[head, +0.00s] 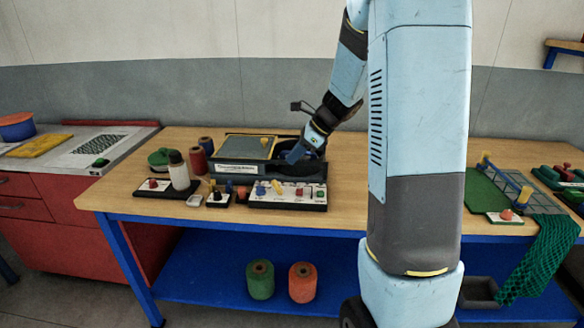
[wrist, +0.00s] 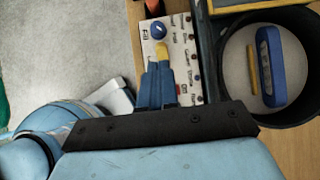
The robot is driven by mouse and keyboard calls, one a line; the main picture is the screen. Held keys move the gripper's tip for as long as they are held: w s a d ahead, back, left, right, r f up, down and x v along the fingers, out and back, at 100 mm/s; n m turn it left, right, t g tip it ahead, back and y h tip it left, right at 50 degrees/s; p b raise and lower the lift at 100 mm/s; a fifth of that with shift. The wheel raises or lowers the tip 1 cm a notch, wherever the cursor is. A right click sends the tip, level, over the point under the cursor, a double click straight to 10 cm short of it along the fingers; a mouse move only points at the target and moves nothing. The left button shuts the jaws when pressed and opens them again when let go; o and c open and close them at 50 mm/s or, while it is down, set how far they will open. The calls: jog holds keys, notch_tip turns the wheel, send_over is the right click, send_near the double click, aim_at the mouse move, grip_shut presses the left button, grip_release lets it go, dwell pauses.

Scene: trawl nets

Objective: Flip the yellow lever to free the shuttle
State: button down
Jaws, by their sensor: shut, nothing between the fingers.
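The yellow lever (wrist: 163,51) stands on a white control panel (wrist: 185,45) in the wrist view, close to a round blue knob (wrist: 159,29). In the head view the lever (head: 277,187) is on the panel along the machine's front. My gripper (wrist: 156,68) has its blue fingers shut and empty, with the tips right beside the lever; I cannot tell whether they touch. In the head view my gripper (head: 295,154) is over the machine. The blue shuttle (wrist: 271,66) lies in a round black pan (wrist: 228,106), with a thin yellow bar (wrist: 252,75) beside it.
The machine stands on a wooden workbench (head: 390,190). Thread spools (head: 206,145) and a white bottle (head: 179,172) stand to its left. A green mat with a blue-framed net rack (head: 508,190) is at the right. The bench between machine and rack is partly hidden by my arm.

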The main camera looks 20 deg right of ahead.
jog(key=shift+s+d+r, duration=0.1)
jog(key=shift+d+r, duration=0.1)
jog(key=shift+r, duration=0.55)
jog(key=shift+s+d+r, duration=0.15)
jog(key=shift+d+r, duration=0.1)
jog(key=shift+r, duration=0.45)
jog(key=shift+s+d+r, duration=0.1)
jog(key=shift+d+r, duration=0.1)
jog(key=shift+r, duration=0.55)
jog(key=s+a+r+n+t+h, duration=0.1)
jog(key=s+r+n, duration=0.4)
jog(key=s+n, duration=0.6)
jog(key=s+a+r+n+t+h, duration=0.1)
jog(key=s+a+r+n+h, duration=0.2)
jog(key=s+n, duration=0.8)
jog(key=s+r+h, duration=0.1)
jog(key=s+h, duration=0.1)
jog(key=s, duration=0.4)
jog(key=shift+s+r+n+t+h, duration=0.15)
jog(key=shift+r+n+t+h, duration=0.15)
jog(key=shift+r+n+h, duration=0.1)
